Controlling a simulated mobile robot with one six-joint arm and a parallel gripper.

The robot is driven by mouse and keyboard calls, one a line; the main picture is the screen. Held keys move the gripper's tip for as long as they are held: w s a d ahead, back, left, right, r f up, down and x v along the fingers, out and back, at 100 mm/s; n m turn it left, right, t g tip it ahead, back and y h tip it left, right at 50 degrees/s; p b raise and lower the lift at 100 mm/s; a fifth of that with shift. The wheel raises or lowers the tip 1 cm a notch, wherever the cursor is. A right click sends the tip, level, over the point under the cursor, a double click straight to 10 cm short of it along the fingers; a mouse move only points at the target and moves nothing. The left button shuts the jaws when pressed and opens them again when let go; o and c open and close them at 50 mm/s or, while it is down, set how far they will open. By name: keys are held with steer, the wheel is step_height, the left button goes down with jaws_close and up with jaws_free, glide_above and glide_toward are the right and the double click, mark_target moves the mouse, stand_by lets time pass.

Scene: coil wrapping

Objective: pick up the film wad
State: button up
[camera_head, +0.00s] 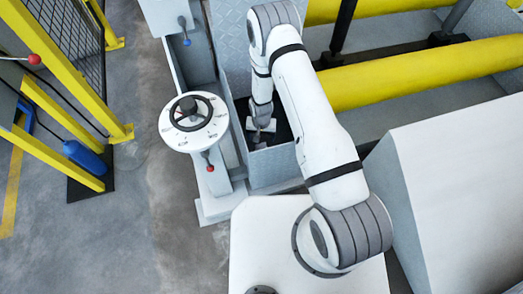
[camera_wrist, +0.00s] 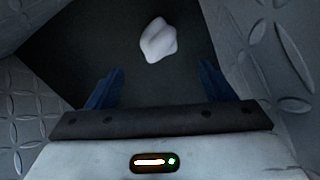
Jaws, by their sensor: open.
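The film wad (camera_wrist: 158,40) is a small white crumpled lump on a dark floor between metal walls. It shows in the wrist view near the top middle. My gripper (camera_wrist: 160,80) has two blue fingers spread wide apart, with nothing between them. The wad lies beyond the fingertips, roughly in line with the gap, and apart from both fingers. In the head view my gripper (camera_head: 262,132) is down in a narrow dark recess beside the hand wheel, partly hidden by my arm. I cannot make out the wad there.
Diamond-plate walls (camera_wrist: 275,50) stand close on both sides of my gripper. A hand wheel (camera_head: 191,113) on a white dial and a red-knobbed lever (camera_head: 210,168) are to the left of the recess. Yellow rollers (camera_head: 425,72) lie to the right.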

mark_target(261, 147)
step_height(261, 147, down, 3)
steer(key=shift+s, duration=0.15)
steer(key=f, duration=0.2)
steer(key=s+f+b, duration=0.1)
steer(key=f, duration=0.1)
steer(key=shift+f+b, duration=0.1)
steer(key=shift+b, duration=0.2)
steer(key=shift+f, duration=0.35)
steer(key=shift+c, duration=0.3)
steer(key=c, duration=1)
steer(key=shift+r, duration=0.2)
